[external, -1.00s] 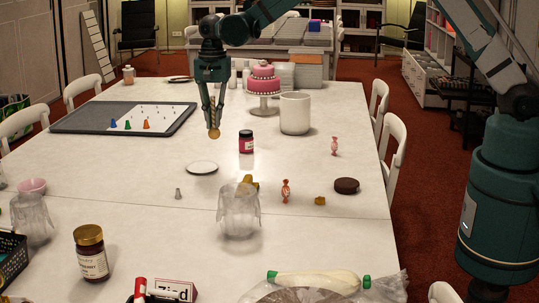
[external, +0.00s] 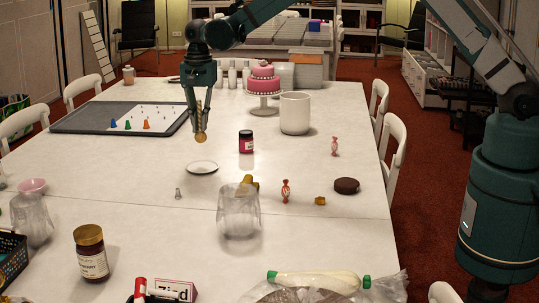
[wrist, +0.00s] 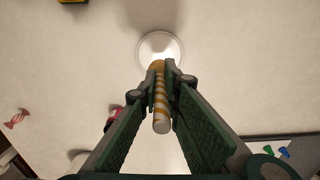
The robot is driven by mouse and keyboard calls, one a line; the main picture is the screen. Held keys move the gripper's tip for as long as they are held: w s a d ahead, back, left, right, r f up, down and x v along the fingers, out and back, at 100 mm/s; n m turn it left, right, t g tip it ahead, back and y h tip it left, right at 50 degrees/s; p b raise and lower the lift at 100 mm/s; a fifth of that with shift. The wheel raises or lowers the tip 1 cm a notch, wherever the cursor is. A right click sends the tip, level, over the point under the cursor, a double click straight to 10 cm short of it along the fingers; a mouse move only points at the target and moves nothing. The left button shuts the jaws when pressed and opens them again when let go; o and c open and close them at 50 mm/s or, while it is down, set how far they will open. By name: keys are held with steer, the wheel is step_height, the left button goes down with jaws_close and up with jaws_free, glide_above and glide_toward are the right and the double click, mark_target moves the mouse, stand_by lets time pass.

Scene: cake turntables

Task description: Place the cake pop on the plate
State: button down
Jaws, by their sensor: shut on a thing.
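My gripper (external: 200,132) is shut on the cake pop (external: 201,137), whose golden ball points down. In the wrist view the cake pop's orange-and-white striped stick (wrist: 161,105) lies between the fingers of my gripper (wrist: 163,75), and its ball is mostly hidden. The plate (external: 202,168) is a small white disc with a dark rim on the table. The cake pop is above the table and apart from the plate, appearing just over it in the external view. The plate (wrist: 160,45) shows just beyond the fingertips in the wrist view.
A dark jar with a pink label (external: 246,142) stands right of the plate. A small grey piece (external: 178,194) is in front of it. A clear upturned cup (external: 239,212) stands nearer the camera. A board with coloured cones (external: 85,118) lies behind left.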

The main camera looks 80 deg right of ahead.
mark_target(201, 132)
steer(key=shift+f, duration=2.5)
steer(key=shift+f+b, duration=0.35)
steer(key=shift+f, duration=1.55)
steer(key=shift+f, duration=0.15)
steer(key=c, duration=2.6)
jaws_free()
steer(key=shift+o, duration=0.2)
step_height(201, 132, up, 12)
steer(key=shift+r+p, duration=0.2)
steer(key=shift+p, duration=0.25)
